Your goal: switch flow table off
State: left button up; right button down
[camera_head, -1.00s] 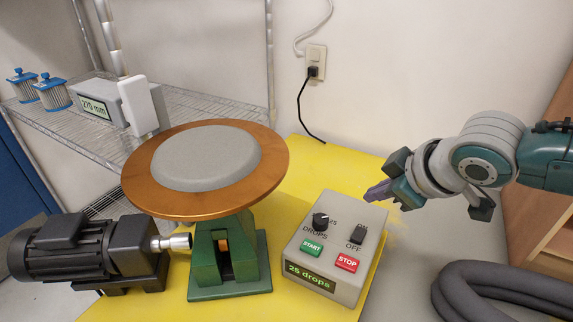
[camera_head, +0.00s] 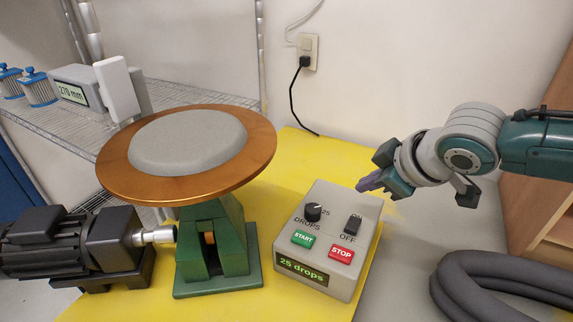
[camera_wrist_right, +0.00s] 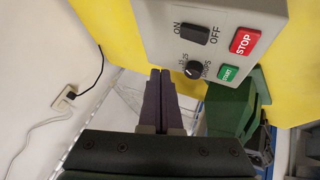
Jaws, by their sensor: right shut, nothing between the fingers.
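The flow table has a bronze round top (camera_head: 255,155) with a grey disc-shaped sample (camera_head: 188,142) on it, on a green stand (camera_head: 218,250). Its grey control box (camera_head: 318,207) stands to the right, with a lit display reading 25 drops. The black ON/OFF switch (camera_head: 352,225) is on the box's top; it also shows in the wrist view (camera_wrist_right: 195,34). I cannot tell which way it is tipped. My right gripper (camera_head: 363,185), shut and empty, is just behind the switch in the head view, apart from it. Its purple fingers (camera_wrist_right: 160,75) show beside the box in the wrist view.
Green START (camera_head: 303,239) and red STOP (camera_head: 340,253) buttons and a black knob (camera_head: 313,212) share the box top. A dark motor (camera_head: 75,243) stands left. A grey hose (camera_head: 500,285) lies right. A wire shelf (camera_head: 180,95) stands behind.

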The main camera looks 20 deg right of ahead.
aim_at(352, 218)
jog(key=f+b, duration=0.1)
jog(key=f, duration=0.1)
jog(key=f+b, duration=0.1)
jog(key=f, duration=0.1)
jog(key=f+b, duration=0.2)
jog(key=shift+s+a, duration=0.3)
jog(key=shift+a, duration=0.1)
dwell(1.5)
jog(key=shift+f, duration=0.35)
jog(key=shift+s+f, duration=0.15)
